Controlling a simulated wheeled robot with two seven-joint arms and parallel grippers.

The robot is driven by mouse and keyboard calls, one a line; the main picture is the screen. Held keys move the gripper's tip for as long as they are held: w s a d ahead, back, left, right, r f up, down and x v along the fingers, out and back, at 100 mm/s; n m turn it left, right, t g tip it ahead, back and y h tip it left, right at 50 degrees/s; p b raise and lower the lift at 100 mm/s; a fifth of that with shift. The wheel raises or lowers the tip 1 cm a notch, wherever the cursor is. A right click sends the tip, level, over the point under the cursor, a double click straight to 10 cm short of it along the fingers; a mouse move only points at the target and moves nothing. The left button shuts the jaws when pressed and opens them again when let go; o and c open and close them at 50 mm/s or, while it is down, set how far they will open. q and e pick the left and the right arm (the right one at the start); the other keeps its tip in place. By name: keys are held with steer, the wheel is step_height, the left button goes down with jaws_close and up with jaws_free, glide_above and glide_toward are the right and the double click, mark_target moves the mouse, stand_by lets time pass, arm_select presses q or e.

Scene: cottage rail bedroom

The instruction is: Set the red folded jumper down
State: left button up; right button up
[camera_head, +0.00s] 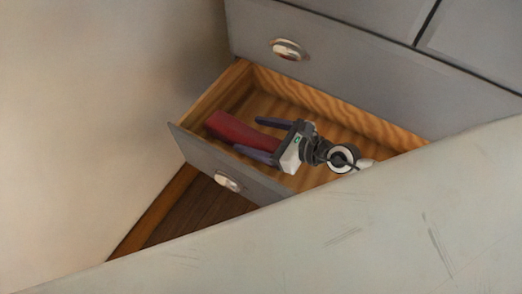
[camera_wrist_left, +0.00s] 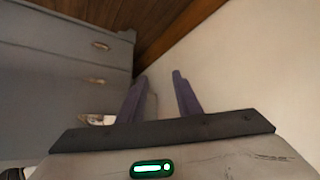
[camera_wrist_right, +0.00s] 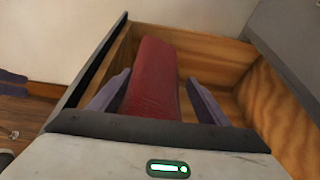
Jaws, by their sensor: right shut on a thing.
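The red folded jumper (camera_head: 231,129) is inside the open drawer (camera_head: 192,149), near its left end. My right gripper (camera_head: 249,135) is shut on the jumper, with one dark finger on each side of it. In the right wrist view, the jumper (camera_wrist_right: 153,80) runs out between the fingers, above the wooden drawer floor. I cannot tell whether its underside touches the floor.
The drawer belongs to a grey chest (camera_head: 370,85) with closed drawers above. A beige wall (camera_head: 100,100) stands close at the left. The drawer's wooden floor right of the jumper is bare. A pale grey surface (camera_head: 330,240) fills the head view's foreground.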

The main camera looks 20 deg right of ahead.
step_height(320, 180, down, 8)
steer(key=b, duration=0.5)
steer(key=shift+f, duration=0.45)
step_height(320, 180, down, 3)
steer(key=b, duration=0.3)
steer(key=shift+f, duration=0.15)
steer(key=shift+f+b, duration=0.3)
steer(key=shift+b, duration=0.1)
steer(key=shift+r, duration=0.15)
steer(key=o, duration=1.2)
steer(key=shift+c, duration=0.2)
